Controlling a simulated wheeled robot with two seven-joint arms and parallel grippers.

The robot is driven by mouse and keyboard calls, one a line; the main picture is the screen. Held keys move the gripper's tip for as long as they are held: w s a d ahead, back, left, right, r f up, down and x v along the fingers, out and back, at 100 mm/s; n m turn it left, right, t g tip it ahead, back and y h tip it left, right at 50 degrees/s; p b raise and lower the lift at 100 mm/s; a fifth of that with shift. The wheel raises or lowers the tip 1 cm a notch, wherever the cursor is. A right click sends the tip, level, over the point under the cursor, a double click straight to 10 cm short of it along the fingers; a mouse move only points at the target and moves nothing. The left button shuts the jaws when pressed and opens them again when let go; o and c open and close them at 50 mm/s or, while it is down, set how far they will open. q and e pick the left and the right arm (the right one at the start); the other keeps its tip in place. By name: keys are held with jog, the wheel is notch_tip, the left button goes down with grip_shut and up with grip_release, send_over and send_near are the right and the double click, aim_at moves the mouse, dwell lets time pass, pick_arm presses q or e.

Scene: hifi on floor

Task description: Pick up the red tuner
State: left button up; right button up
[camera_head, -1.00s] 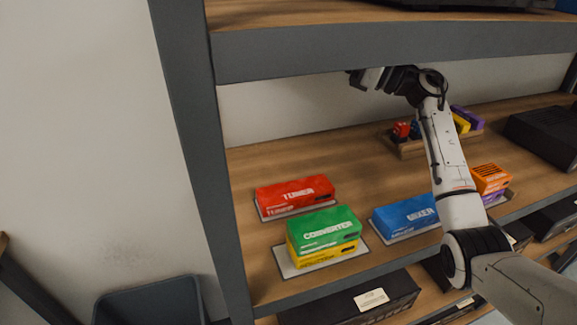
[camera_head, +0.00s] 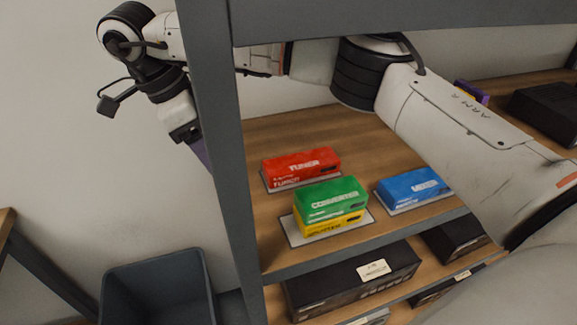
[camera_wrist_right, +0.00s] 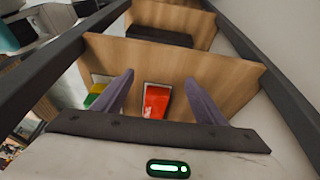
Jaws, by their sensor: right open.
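The red tuner (camera_head: 301,167) is a box lying on a grey pad on the wooden shelf, left of centre in the head view. The right wrist view shows it (camera_wrist_right: 156,101) between the two purple fingers in the picture, beyond them and not held. My right gripper (camera_head: 202,152) is open and empty. It hangs left of the dark shelf post, pointing down and right, its fingers partly hidden behind the post; it also shows in the wrist view (camera_wrist_right: 163,88). My left gripper is not in view.
A green converter box (camera_head: 331,198) sits on a yellow box (camera_head: 333,223) in front of the tuner. A blue mixer box (camera_head: 412,186) lies to the right. The dark post (camera_head: 215,130) and upper shelf edge (camera_head: 400,18) frame the opening. A bin (camera_head: 158,285) stands lower left.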

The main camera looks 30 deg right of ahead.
jog(key=p, duration=0.1)
send_over(298, 161)
jog(key=a, duration=0.3)
jog(key=shift+w+d+r+h, duration=0.2)
jog(key=shift+w+r+h, duration=0.1)
jog(key=shift+h, duration=0.1)
jog(key=shift+p+x, duration=0.5)
jog(key=shift+x, duration=2.15)
jog(key=shift+r, duration=0.1)
jog(key=c, duration=1.4)
jog(key=shift+r, duration=0.1)
